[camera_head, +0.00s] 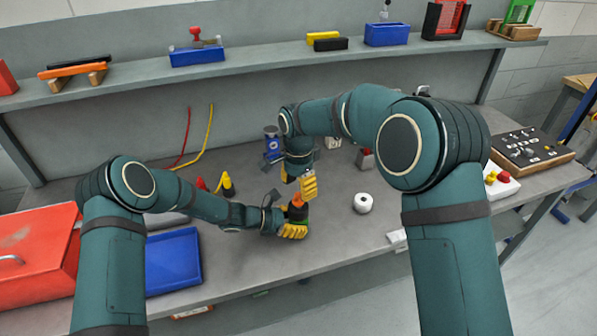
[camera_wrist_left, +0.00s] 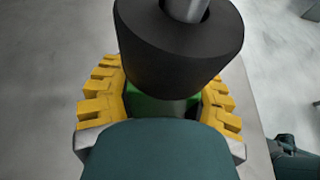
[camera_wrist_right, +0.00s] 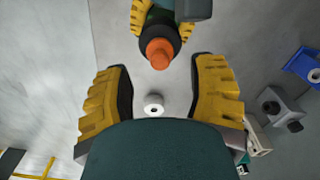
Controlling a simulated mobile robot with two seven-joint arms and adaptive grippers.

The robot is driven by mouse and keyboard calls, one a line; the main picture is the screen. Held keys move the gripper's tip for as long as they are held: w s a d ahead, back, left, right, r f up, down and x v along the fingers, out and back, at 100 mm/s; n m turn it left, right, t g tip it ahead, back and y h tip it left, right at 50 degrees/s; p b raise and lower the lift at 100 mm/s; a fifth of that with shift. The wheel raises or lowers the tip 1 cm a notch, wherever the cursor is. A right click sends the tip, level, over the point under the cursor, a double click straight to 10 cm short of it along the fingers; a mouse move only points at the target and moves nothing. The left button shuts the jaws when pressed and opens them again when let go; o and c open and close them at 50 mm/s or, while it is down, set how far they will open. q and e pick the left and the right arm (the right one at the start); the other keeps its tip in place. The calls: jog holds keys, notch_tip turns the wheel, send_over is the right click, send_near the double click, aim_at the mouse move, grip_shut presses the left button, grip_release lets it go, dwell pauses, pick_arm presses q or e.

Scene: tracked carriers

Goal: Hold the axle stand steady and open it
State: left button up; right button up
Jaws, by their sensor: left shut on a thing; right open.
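The axle stand (camera_head: 297,210) stands upright near the middle of the bench, with an orange top and a dark collar. The left wrist view shows its wide black collar (camera_wrist_left: 180,45) with a grey metal shaft, above a green body (camera_wrist_left: 150,105). My left gripper (camera_head: 292,231) is shut on the green body, low down. My right gripper (camera_head: 308,186) is open just above and beside the orange top. In the right wrist view the orange top (camera_wrist_right: 160,53) lies just beyond the gap between its open yellow fingers (camera_wrist_right: 160,75); no contact shows.
A white roll (camera_head: 363,203) stands right of the stand. A blue tray (camera_head: 173,262) and red toolbox (camera_head: 40,258) are at left. A dark board (camera_head: 530,150) with parts is at right. A shelf (camera_head: 250,62) runs along the back.

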aim_at(298, 194)
jog(key=shift+f, duration=1.8)
grip_shut()
jog(key=shift+r, duration=0.25)
jog(key=shift+r, duration=0.8)
jog(key=shift+r, duration=0.15)
jog(key=shift+r, duration=2)
pick_arm(q)
jog(key=o, duration=1.4)
jog(key=shift+c, duration=0.2)
